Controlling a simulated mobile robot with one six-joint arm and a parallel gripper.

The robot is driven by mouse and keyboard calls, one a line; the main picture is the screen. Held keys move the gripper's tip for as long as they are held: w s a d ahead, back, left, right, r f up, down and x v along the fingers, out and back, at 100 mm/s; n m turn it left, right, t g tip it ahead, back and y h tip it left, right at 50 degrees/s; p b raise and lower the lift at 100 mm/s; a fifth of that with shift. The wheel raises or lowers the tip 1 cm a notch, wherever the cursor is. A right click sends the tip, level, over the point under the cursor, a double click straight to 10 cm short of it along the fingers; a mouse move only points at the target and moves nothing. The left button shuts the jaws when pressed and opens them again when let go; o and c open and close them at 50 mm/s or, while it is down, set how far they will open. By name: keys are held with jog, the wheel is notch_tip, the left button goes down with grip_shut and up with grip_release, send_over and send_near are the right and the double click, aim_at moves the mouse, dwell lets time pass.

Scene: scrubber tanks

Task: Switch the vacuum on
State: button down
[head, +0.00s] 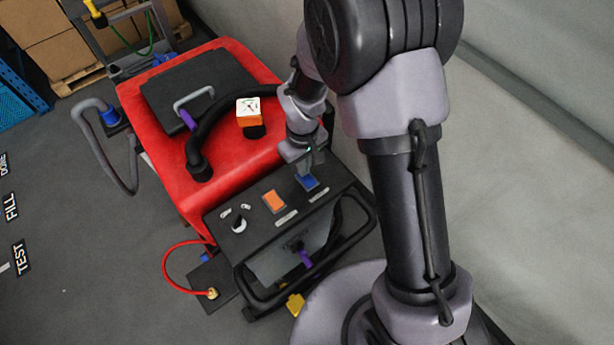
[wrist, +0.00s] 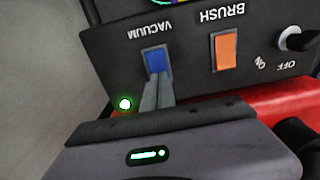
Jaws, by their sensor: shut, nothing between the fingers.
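The blue vacuum switch (head: 307,183) sits on the black control panel (head: 240,245) of the red scrubber. In the wrist view the blue switch (wrist: 156,60) lies under the upside-down label VACUUM. My gripper (head: 313,170) is shut and empty, with its tips right at the blue switch. In the wrist view my gripper's fingertips (wrist: 158,77) overlap the lower edge of the switch. I cannot tell whether they touch it. The fingers hide part of the switch, and I cannot tell which way it is set.
An orange brush switch (head: 275,201) sits beside the blue one, and an on/off knob (head: 239,224) lies further left. A black tube rail (head: 290,300) runs around the panel's front. A dark hose (head: 200,135) and an orange-and-white gauge block (head: 249,115) are on the red body.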

jog(key=shift+f, duration=0.3)
notch_tip(320, 180, up, 7)
jog(key=p, duration=0.4)
jog(key=shift+r+p, duration=0.15)
jog(key=shift+p, duration=0.15)
jog(key=shift+w+d+b, duration=0.1)
jog(key=shift+b, duration=0.45)
jog(key=s+d+m+t+b, duration=0.2)
jog(key=d+m+b, duration=0.1)
jog(key=b, duration=0.7)
jog(key=m+t+y+b, duration=0.15)
jog(key=m+b, duration=0.25)
jog(key=b, duration=0.6)
send_near(316, 180)
jog(key=s+d+r, duration=0.2)
jog(key=s+d, duration=0.1)
jog(key=s, duration=0.2)
jog(key=s+f+m+t+b, duration=0.2)
jog(key=s+m+b, duration=0.2)
jog(key=s+b, duration=0.3)
jog(key=shift+s+d+f, duration=0.2)
jog(key=shift+s+d, duration=0.25)
jog(key=shift+s, duration=0.05)
